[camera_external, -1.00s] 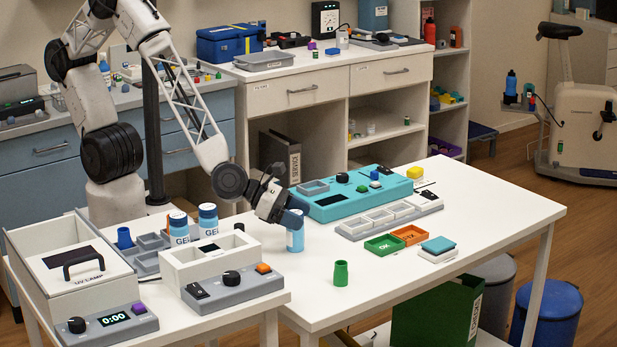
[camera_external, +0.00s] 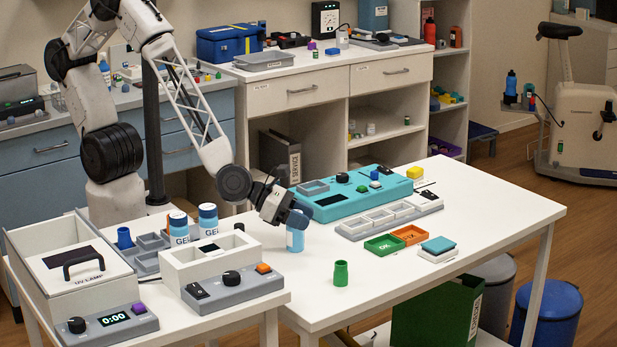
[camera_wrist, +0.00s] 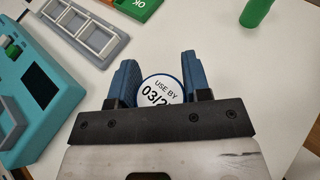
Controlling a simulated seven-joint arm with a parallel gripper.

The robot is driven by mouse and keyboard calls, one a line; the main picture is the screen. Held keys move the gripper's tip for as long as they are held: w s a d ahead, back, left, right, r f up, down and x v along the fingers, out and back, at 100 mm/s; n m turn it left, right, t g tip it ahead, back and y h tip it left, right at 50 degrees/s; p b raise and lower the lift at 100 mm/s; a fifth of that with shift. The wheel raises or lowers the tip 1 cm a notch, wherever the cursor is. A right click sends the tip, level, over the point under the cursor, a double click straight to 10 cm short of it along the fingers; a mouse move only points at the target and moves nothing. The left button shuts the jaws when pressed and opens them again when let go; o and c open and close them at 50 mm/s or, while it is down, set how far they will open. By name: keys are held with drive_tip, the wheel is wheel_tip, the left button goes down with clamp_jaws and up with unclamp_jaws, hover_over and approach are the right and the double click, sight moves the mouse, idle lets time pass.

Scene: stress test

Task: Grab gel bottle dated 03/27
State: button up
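A blue-and-white bottle (camera_external: 296,240) stands upright on the right white table, directly below my gripper (camera_external: 299,213). In the wrist view its round white cap label (camera_wrist: 160,92) reads "USE BY 03/2", with the last digit hidden behind my gripper. The blue fingers of my gripper (camera_wrist: 160,80) stand apart, one on each side of the cap; whether they touch it is not clear. Two more gel bottles, one left (camera_external: 179,228) and one right (camera_external: 208,220), stand on the left table. Their dates cannot be read.
A teal device (camera_external: 330,208) and a grey tray with white compartments (camera_external: 350,232) lie behind and right of the bottle. A green cup (camera_external: 341,273) stands in front. Green (camera_external: 384,252) and orange (camera_external: 410,241) trays lie right. A white box device (camera_external: 172,268) stands left.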

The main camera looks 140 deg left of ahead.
drive_tip(key=shift+c, duration=1.2)
drive_tip(key=shift+r, duration=0.1)
drive_tip(key=shift+r, duration=0.75)
wheel_tip(320, 180, up, 2)
drive_tip(key=shift+r, duration=0.1)
drive_tip(key=s+d, duration=0.2)
drive_tip(key=s, duration=0.5)
drive_tip(key=s+d+r, duration=0.1)
drive_tip(key=s+d, duration=0.2)
drive_tip(key=s, duration=0.5)
drive_tip(key=shift+d, duration=0.25)
